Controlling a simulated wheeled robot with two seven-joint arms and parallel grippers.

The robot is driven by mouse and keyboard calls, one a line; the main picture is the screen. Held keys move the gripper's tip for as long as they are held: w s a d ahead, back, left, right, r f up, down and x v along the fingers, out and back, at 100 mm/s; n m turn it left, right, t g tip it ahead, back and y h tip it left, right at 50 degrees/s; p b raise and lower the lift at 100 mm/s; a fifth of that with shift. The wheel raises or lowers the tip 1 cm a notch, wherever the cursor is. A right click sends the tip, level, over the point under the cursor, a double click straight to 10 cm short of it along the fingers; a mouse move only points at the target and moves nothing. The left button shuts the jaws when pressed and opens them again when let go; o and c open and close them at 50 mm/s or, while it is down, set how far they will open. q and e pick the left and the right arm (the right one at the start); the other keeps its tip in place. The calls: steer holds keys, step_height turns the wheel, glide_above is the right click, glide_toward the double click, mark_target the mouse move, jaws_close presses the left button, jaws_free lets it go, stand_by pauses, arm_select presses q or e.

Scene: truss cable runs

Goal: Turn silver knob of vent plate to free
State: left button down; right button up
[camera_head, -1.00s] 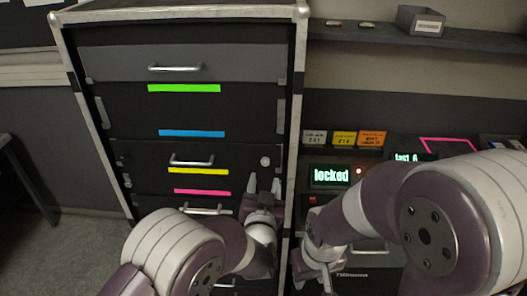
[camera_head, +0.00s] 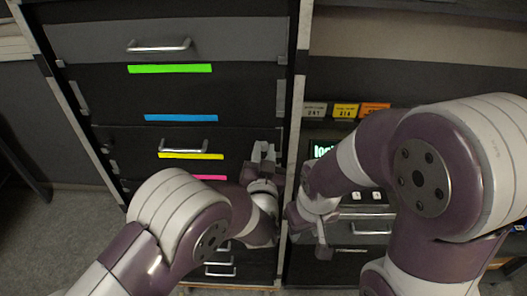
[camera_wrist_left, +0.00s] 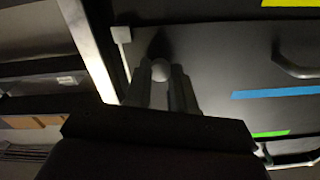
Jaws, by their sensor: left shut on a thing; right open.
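The silver knob (camera_wrist_left: 160,70) is round and shows between the two fingers of my left gripper in the left wrist view. My left gripper (camera_head: 263,152) is shut on it, at the right side of the dark panel (camera_head: 130,142) in the rack. In the head view the gripper hides the knob. I cannot tell the knob's turn angle. No label clearly names the vent plate. My right gripper (camera_head: 322,246) is open and empty, in front of the lower unit right of the rack post.
The rack front carries drawer handles (camera_head: 160,46) and green (camera_head: 170,69), blue (camera_head: 181,118) and yellow (camera_head: 191,156) strips. A pale post (camera_head: 294,130) stands just right of my left gripper. My right arm partly covers a display (camera_head: 324,148) with green-white letters.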

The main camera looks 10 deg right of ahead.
arm_select(q)
steer(key=shift+f+n+b, duration=0.2)
steer(key=shift+n+b, duration=0.4)
steer(key=shift+b, duration=0.3)
steer(key=n+b, duration=1.3)
steer(key=b, duration=0.5)
steer(key=shift+a+f+n+b, duration=0.1)
steer(key=shift+n+b, duration=0.2)
steer(key=shift+n, duration=0.1)
steer(key=shift+r+n+b, duration=0.2)
steer(key=shift+n+b, duration=1.3)
steer(key=shift+b, duration=0.05)
steer(key=c, duration=0.9)
jaws_free()
steer(key=shift+c, duration=0.2)
